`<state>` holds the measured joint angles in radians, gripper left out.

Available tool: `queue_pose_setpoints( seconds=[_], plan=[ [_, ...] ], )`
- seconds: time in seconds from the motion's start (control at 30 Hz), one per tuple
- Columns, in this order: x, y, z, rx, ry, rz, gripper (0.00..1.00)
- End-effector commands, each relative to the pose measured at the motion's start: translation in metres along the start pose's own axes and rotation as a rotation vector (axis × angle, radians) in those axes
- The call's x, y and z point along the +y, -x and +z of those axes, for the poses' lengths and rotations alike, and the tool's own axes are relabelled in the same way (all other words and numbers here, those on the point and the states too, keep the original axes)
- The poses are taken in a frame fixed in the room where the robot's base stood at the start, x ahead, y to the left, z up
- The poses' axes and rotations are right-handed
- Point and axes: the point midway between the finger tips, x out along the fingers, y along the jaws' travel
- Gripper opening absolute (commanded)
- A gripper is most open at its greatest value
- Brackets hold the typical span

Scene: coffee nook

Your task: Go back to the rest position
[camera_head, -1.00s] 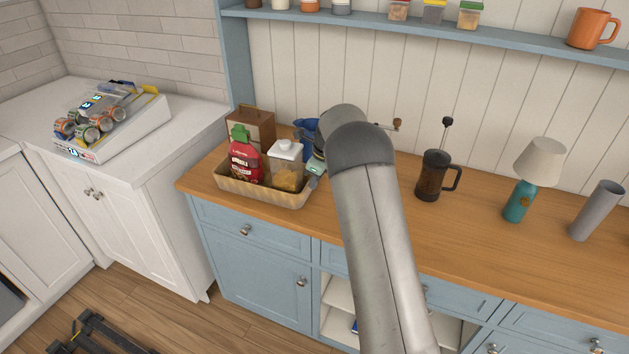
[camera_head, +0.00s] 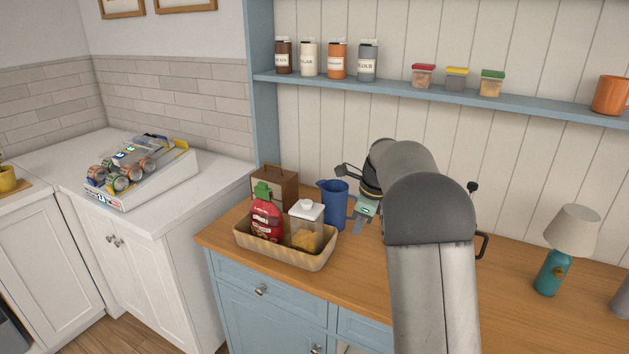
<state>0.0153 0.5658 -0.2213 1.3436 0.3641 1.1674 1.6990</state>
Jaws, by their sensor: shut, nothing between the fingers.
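My gripper (camera_head: 360,226) is shut and empty. It hangs over the wooden counter (camera_head: 345,262), just right of the blue pitcher (camera_head: 334,204). From this view I cannot tell whether it touches the pitcher. My grey arm comes up from the bottom right and covers part of the counter behind it.
A tan basket (camera_head: 290,256) holds a red bag (camera_head: 266,218) and a white-lidded jar (camera_head: 306,228). A brown box (camera_head: 290,186) stands behind. A teal lamp (camera_head: 552,272) is at right. A blue shelf (camera_head: 410,96) with several jars runs above. A can rack (camera_head: 150,183) sits at left.

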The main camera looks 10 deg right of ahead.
Motion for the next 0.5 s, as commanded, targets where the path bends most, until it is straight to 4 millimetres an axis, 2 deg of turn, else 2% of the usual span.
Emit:
queue_pose_setpoints(
  seconds=[0.03, 0.17, 0.2, 0.33, 0.4, 0.5],
  plan=[
    [0.022, 0.015, -0.003, 0.000, 0.105, 0.000, 0.00],
    [0.098, 0.038, -0.017, 0.020, 0.504, 0.018, 0.00],
    [0.123, 0.042, -0.023, 0.029, 0.639, 0.024, 0.00],
    [0.208, 0.048, -0.047, 0.060, 1.086, 0.056, 0.00],
    [0.253, 0.045, -0.063, 0.081, 1.320, 0.080, 0.00],
    [0.305, 0.037, -0.086, 0.109, 1.614, 0.116, 0.00]
  ],
)
